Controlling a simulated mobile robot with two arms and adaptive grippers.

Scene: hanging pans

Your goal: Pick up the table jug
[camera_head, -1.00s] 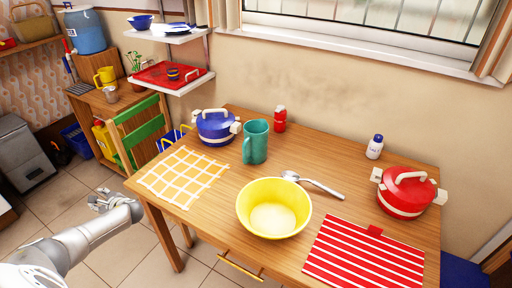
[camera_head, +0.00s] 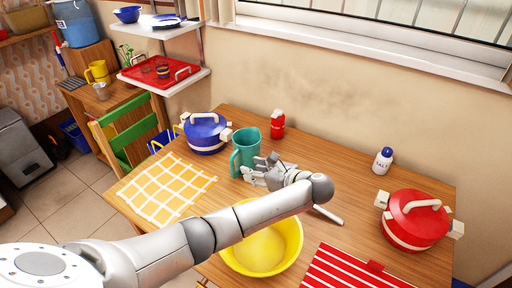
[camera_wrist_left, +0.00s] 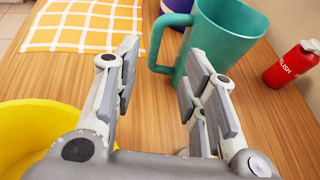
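The table jug is teal with a handle on its left side and stands upright on the wooden table (camera_head: 345,190). In the head view the jug (camera_head: 246,147) is just behind my left gripper (camera_head: 256,172), which partly covers its lower part. In the left wrist view the jug (camera_wrist_left: 228,35) is ahead, with its handle (camera_wrist_left: 158,40) toward the gap between the fingers. My left gripper (camera_wrist_left: 163,62) is open and empty; its right finger overlaps the jug's image, and contact cannot be told. My right gripper is not in view.
A yellow bowl (camera_head: 265,250) lies under my left arm, with a spoon (camera_head: 328,214) beside it. A blue pot (camera_head: 205,135) and a red relish bottle (camera_head: 277,125) flank the jug. A yellow checked mat (camera_head: 165,188) lies left; a red pot (camera_head: 413,220) stands right.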

